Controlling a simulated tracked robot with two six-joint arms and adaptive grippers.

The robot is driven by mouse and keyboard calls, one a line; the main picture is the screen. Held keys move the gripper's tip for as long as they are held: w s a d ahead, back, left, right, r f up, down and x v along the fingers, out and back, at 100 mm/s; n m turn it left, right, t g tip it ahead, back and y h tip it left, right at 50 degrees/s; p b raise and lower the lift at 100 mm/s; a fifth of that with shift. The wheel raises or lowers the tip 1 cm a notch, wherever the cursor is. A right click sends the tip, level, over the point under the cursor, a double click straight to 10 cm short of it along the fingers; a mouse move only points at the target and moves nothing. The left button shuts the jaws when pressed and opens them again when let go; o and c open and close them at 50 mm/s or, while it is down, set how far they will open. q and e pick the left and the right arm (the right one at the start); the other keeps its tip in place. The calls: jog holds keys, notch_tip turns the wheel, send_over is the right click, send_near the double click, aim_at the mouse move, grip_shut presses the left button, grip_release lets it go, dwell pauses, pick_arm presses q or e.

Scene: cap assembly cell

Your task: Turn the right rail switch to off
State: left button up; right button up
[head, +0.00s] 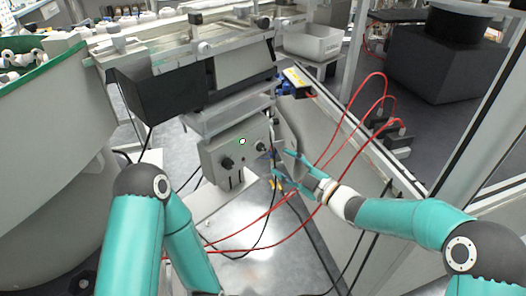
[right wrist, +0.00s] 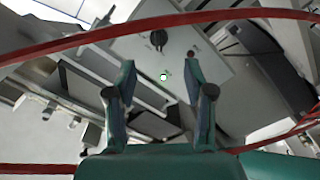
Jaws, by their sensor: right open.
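A grey control box (head: 212,150) hangs under the rail unit in the head view. It has a dark knob (head: 226,163) at the left, another dark knob (head: 260,146) at the right, and a small white-and-green round spot (head: 242,141) between and above them. I take the right knob as the right rail switch; its setting is too small to read. My right gripper (head: 280,164) is open and empty, just right of and below that knob. In the right wrist view its fingers (right wrist: 159,80) are spread before the box face, where one black knob (right wrist: 158,38) shows. My left gripper is not visible.
Red cables (head: 352,128) loop close to my right arm and cross the wrist view. A green-rimmed bowl feeder (head: 45,110) stands at the left. A metal frame rail (head: 340,140) runs along the right. Grey floor is below the box.

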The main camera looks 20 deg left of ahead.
aim_at(264, 150)
jog(key=x, duration=0.7)
jog(key=shift+a, duration=0.1)
jog(key=shift+c, duration=0.2)
grip_shut()
jog(key=shift+a+f, duration=0.1)
jog(key=shift+f, duration=0.05)
